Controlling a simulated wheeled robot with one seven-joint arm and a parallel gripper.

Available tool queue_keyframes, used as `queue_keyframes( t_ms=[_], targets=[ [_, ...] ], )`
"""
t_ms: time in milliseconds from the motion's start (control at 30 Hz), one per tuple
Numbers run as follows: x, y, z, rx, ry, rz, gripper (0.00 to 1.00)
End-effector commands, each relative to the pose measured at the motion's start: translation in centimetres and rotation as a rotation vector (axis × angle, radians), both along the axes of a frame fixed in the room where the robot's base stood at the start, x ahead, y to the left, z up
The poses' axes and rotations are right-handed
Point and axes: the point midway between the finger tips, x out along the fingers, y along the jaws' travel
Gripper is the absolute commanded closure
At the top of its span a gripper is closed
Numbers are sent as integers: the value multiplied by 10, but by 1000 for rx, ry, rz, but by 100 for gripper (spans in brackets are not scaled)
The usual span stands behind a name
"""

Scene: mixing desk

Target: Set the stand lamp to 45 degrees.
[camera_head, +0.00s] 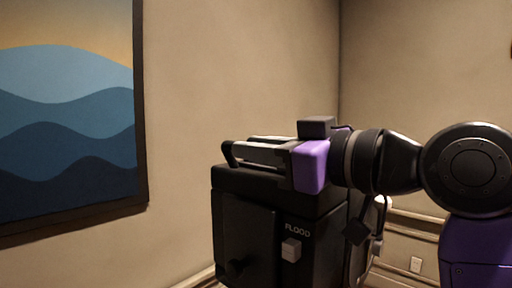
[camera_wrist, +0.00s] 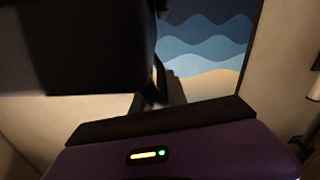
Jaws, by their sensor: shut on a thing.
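The stand lamp (camera_head: 250,235) is a black box-shaped head with the word FLOOD and a pale square switch (camera_head: 291,250) on its side. A dark round knob (camera_head: 235,268) sits low on its left part. My gripper (camera_head: 232,152) reaches across the lamp's top from the right, its fingers lying along the upper edge. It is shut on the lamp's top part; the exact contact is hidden. In the wrist view a large dark block, seemingly the lamp head (camera_wrist: 85,45), fills the upper left. The lamp's stand is not clearly seen, and I cannot read its angle.
A framed wave picture (camera_head: 65,120) hangs on the wall at left; it also shows in the wrist view (camera_wrist: 205,45). Open space lies between the lamp and the picture.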

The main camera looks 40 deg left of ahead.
Motion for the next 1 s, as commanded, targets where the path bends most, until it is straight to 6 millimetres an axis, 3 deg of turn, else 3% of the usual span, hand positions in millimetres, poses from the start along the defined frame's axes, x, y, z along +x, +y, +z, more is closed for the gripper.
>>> queue_keyframes(
  t_ms=[567,1000],
  targets=[
    [-3,0,-1,3,-12,2,100],
    [-25,2,-26,-9,-157,3,100]
  ],
)
